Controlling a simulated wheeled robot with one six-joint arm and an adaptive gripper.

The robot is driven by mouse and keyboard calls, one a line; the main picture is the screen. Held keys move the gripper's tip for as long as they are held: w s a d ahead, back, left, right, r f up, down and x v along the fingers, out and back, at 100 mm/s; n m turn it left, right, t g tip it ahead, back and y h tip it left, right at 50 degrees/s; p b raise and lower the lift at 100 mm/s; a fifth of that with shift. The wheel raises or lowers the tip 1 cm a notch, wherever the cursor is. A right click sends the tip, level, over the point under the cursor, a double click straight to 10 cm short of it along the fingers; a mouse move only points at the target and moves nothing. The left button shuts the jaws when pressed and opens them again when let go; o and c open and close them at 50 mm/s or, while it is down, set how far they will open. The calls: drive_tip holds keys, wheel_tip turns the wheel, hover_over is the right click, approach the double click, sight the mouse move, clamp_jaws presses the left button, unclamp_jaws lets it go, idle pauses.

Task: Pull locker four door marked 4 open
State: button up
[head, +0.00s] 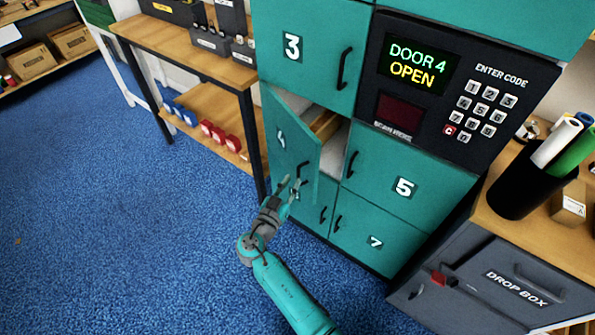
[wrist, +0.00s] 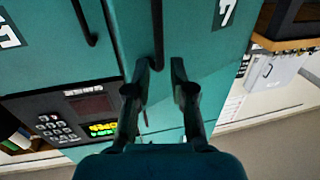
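The teal locker door marked 4 (head: 284,160) stands partly open in the head view, swung out from its left side, with part of the inside showing. In the wrist view, the same door (wrist: 205,60) fills the middle, with its number upside down at the top. Its dark upright handle (wrist: 157,35) lines up with the gap between my fingers. My gripper (head: 294,186) is at the lower front of this door. In the wrist view, my gripper (wrist: 160,75) has its fingers apart, and neither clearly presses on the handle.
A keypad panel (head: 411,75) reads "DOOR 4 OPEN". Locker doors 3 (head: 310,65), 5 (head: 400,165) and 7 (head: 385,225) are closed. A wooden bench (head: 165,40) stands to the left, a grey drop box (head: 490,270) to the right. The blue carpet (head: 120,240) is clear.

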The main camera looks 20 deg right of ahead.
sight(298, 173)
drive_tip(key=shift+x, duration=2.8)
clamp_jaws()
